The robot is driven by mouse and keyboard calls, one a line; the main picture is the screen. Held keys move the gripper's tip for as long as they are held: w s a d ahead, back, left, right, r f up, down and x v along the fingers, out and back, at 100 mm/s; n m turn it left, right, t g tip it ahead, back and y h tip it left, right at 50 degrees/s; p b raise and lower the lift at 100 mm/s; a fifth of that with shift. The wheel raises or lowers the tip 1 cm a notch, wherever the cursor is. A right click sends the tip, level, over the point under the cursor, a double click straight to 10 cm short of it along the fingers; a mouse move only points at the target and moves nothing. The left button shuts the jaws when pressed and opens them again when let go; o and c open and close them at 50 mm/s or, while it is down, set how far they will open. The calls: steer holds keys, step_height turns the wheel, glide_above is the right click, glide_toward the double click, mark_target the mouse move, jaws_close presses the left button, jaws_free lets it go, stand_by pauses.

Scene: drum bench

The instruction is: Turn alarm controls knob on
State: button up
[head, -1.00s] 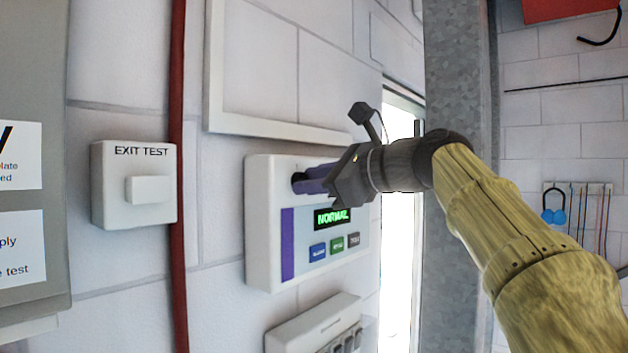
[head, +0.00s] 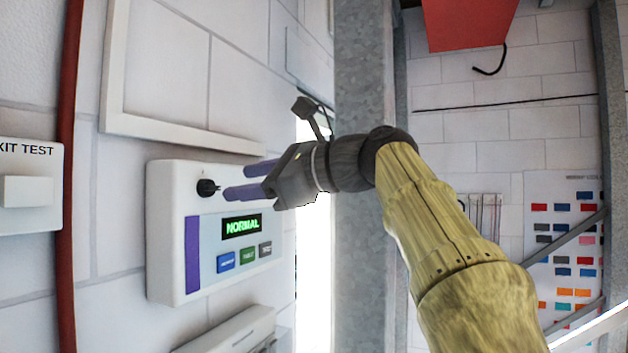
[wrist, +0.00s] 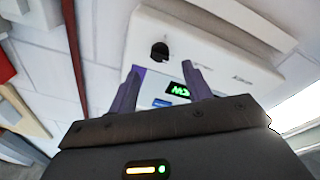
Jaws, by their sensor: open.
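The alarm control panel (head: 170,230) is a white wall box with a purple stripe, a lit green "NORMAL" display (head: 241,226) and three buttons (head: 246,256). Its black knob (head: 207,188) sits at the upper left of the face. The knob also shows in the wrist view (wrist: 160,51), beyond and between the fingers. My gripper (head: 236,180) is open, with purple fingers pointing at the knob. The fingertips are just right of the knob in the head view and seem apart from it. Nothing is between the fingers.
The EXIT TEST box (head: 28,190) and a red vertical pipe (head: 68,200) are left of the panel. A white frame (head: 180,140) is above it and another wall unit (head: 235,332) below. A grey metal column (head: 362,80) stands to the right.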

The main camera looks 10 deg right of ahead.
steer(key=b+v, duration=0.1)
steer(key=v, duration=1)
steer(key=shift+s+d, duration=0.2)
steer(key=shift+d, duration=0.05)
